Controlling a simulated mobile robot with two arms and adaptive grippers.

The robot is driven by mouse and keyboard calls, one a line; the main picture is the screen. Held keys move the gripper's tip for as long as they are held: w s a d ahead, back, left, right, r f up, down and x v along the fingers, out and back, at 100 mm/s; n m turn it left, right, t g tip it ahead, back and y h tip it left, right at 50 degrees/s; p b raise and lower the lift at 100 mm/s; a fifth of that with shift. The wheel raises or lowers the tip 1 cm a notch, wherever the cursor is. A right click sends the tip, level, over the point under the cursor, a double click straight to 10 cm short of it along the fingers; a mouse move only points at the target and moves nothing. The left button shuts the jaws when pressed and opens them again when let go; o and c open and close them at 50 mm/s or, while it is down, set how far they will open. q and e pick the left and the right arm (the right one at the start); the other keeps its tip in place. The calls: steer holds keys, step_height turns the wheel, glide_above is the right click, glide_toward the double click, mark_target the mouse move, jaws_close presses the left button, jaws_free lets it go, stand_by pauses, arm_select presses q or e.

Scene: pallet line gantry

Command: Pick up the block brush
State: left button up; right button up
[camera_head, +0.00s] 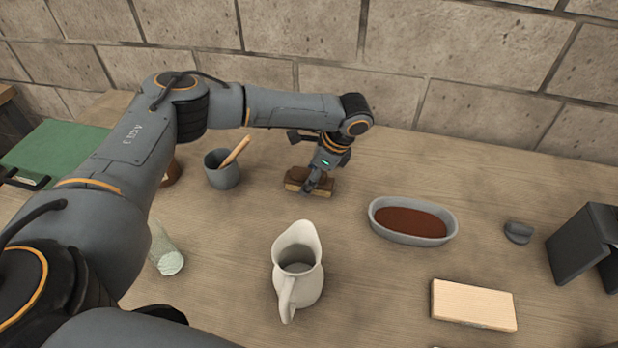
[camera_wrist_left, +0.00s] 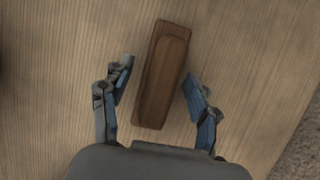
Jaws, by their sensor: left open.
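The block brush (camera_head: 326,188) is a small brown wooden block lying on the table near the back wall. In the left wrist view the brush (camera_wrist_left: 163,78) lies lengthwise between my left gripper's fingers, with a raised, darker grip along its top. My left gripper (camera_head: 313,184) is over the brush and points down at it. In the wrist view its two fingers (camera_wrist_left: 158,98) are spread, one on each side of the brush, with gaps showing. The gripper partly hides the brush in the head view. My right gripper is not in view.
A grey cup (camera_head: 222,172) with a wooden handle stands left of the brush. A white pitcher (camera_head: 299,270) stands in front, and an oval dish (camera_head: 412,222) of brown material lies to the right. A pale block (camera_head: 473,305) and a glass (camera_head: 167,258) are nearer. The stone wall (camera_head: 440,60) is close behind.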

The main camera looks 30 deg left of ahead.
arm_select(q)
steer(key=shift+a+f, duration=0.15)
steer(key=shift+f, duration=0.15)
steer(key=shift+c, duration=0.7)
jaws_close()
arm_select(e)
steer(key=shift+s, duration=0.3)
arm_select(q)
steer(key=shift+r, duration=0.1)
steer(key=shift+r+b, duration=0.35)
steer(key=shift+r, duration=0.3)
steer(key=s+d+r+b, duration=0.1)
steer(key=s+d+r, duration=0.8)
steer(key=s+r, duration=0.1)
steer(key=shift+s+r, duration=0.35)
steer(key=shift+r, duration=0.45)
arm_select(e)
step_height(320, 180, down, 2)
